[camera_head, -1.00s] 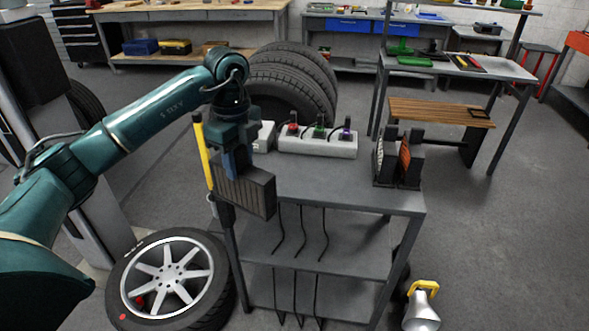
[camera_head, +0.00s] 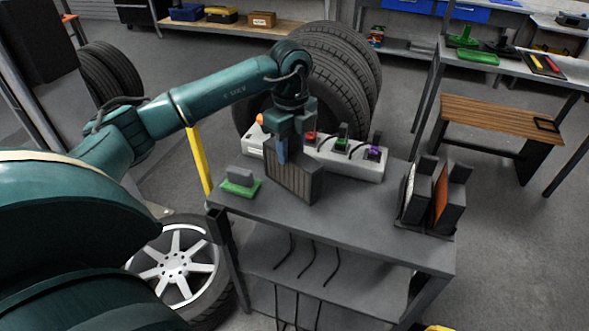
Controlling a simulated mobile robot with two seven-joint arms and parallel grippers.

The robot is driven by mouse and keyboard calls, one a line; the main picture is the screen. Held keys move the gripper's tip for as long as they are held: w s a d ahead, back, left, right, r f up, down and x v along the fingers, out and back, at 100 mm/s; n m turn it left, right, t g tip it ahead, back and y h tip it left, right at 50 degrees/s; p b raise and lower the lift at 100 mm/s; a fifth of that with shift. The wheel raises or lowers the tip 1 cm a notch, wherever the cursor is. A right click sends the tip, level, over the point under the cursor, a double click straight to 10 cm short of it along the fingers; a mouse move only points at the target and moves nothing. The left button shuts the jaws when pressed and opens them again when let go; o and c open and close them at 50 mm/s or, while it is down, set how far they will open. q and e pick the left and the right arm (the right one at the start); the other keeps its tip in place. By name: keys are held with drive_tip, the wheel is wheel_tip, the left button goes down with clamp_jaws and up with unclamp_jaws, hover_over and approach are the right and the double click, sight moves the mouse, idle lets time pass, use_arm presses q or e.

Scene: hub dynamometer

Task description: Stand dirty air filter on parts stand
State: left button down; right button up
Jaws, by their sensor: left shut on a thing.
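A dark box-shaped air filter (camera_head: 296,180) with brownish pleats hangs upright below my left gripper (camera_head: 290,148). The gripper points down and is shut on the filter's top edge; its fingertips are partly hidden. The filter is over the left-middle of the grey stand's top (camera_head: 350,219), in front of a white socket strip. I cannot tell whether its lower edge touches the top. A dark holder (camera_head: 425,229) at the stand's right end carries upright panels, one white-faced (camera_head: 408,190) and one orange-faced (camera_head: 440,192). My right gripper is not in view.
The white socket strip (camera_head: 352,165) with red, green and purple plugs lies along the back edge. A green base with a grey block (camera_head: 240,180) sits at the left end. Tyres (camera_head: 345,80) stand behind. The top is clear between filter and dark holder.

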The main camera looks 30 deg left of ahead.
sight(292, 166)
use_arm(q)
drive_tip(key=shift+f, duration=2.7)
drive_tip(key=shift+f, duration=0.2)
drive_tip(key=c, duration=0.9)
unclamp_jaws()
drive_tip(key=shift+r, duration=0.1)
